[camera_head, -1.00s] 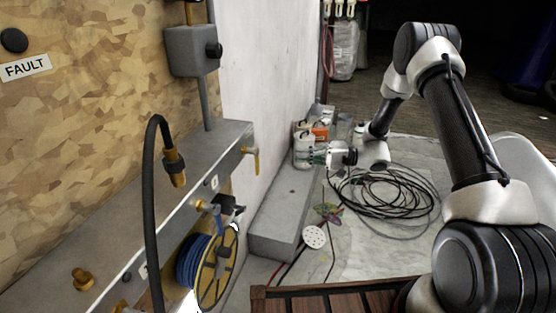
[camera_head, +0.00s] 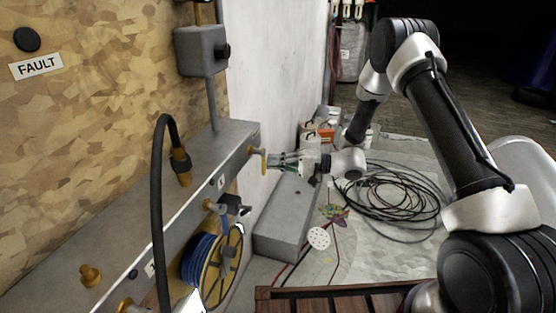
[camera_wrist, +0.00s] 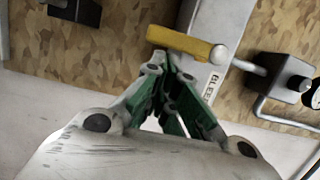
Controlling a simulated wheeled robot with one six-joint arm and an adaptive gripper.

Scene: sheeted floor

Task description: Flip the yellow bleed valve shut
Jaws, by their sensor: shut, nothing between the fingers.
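The yellow bleed valve handle (camera_head: 263,161) hangs downward from a brass fitting at the far right end of the grey manifold (camera_head: 222,140). In the wrist view, the yellow handle (camera_wrist: 180,42) lies across the upper middle, beside a partly hidden label reading "BLEE". My gripper (camera_head: 273,162) points left at the handle, with its green-linked fingers shut and empty. In the wrist view, my gripper's fingertips (camera_wrist: 158,72) are just below the handle's left part. I cannot tell whether they touch it.
A black hose (camera_head: 161,210) with a brass end hangs in front of the manifold. A blue hose reel (camera_head: 203,258) is below it. A grey concrete block (camera_head: 285,225) lies under my gripper. Coiled black cable (camera_head: 395,200) covers the floor to the right.

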